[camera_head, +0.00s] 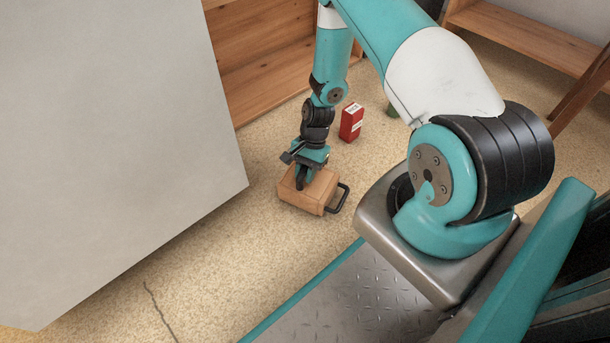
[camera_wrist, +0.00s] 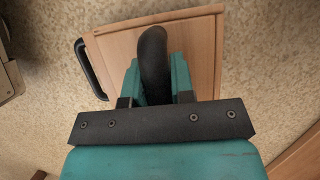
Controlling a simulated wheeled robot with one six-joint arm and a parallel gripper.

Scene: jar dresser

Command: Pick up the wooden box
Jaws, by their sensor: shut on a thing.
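The wooden box (camera_head: 309,192) is light brown with a black handle (camera_head: 340,199) on its right side. It appears to be on or very near the speckled floor; I cannot tell which. My gripper (camera_head: 303,181) points down onto the top of the box and is shut on it. In the wrist view, the box (camera_wrist: 204,50) fills the upper middle, with its black handle at the left. A black curved piece (camera_wrist: 153,55) lies between the teal fingers of my gripper (camera_wrist: 155,75) and hides part of the box's top.
A red box (camera_head: 351,122) with white labels stands on the floor behind the wooden box. A large grey panel (camera_head: 120,150) rises at the left. A wooden shelf unit (camera_head: 262,60) stands at the back. The floor (camera_head: 225,270) in front is clear, with a dark crack.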

